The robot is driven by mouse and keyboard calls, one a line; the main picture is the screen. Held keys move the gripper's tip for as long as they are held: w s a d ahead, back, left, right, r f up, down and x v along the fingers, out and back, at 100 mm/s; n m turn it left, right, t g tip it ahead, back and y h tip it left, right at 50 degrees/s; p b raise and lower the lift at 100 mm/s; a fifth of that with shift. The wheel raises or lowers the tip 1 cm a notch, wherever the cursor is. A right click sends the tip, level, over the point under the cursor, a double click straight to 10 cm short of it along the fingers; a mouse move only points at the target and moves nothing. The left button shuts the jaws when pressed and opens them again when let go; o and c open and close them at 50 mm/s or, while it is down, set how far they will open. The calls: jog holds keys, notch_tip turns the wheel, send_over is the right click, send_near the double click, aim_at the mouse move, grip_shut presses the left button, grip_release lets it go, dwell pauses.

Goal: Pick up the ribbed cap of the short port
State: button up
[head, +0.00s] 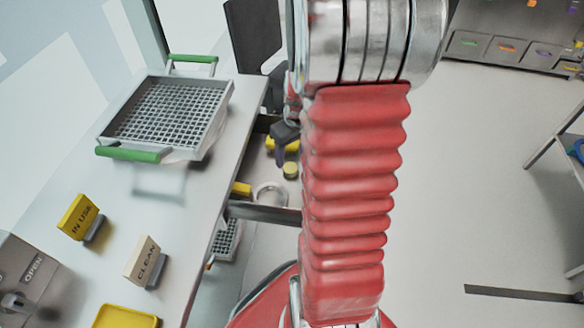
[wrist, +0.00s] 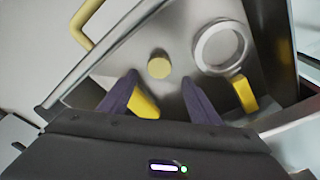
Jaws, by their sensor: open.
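A small round yellow cap (wrist: 159,66) stands in an open metal drawer (wrist: 185,98) in the wrist view. I take it for the ribbed cap, but its ribs are too small to make out. It also shows in the head view (head: 290,170), just left of my red arm sleeve. My gripper (wrist: 160,80) is open, with its two dark fingers pointing toward the cap from either side. The fingers look empty, and I cannot tell how high they are above the cap. In the head view my gripper (head: 281,158) is partly hidden by my arm. I cannot make out a short port.
A metal ring with a yellow handle (wrist: 222,47) lies right of the cap. A yellow piece (wrist: 144,106) shows beside the left finger. Drawer walls surround them. The bench holds a green-handled mesh basket (head: 124,128), an IN USE block (head: 79,217) and a CLEAN block (head: 145,259).

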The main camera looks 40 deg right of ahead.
aim_at(290, 167)
jog(key=shift+f, duration=0.35)
jog(key=shift+f, duration=0.1)
jog(key=shift+w+d+f, duration=0.1)
jog(key=shift+w+f, duration=0.1)
jog(key=shift+f, duration=1.05)
jog(key=shift+w+d+f, duration=0.1)
jog(key=shift+w+f, duration=0.05)
jog(key=shift+f, duration=1.1)
jog(key=shift+c, duration=0.5)
jog(key=c, duration=1)
jog(key=shift+r, duration=0.1)
notch_tip(290, 167, up, 10)
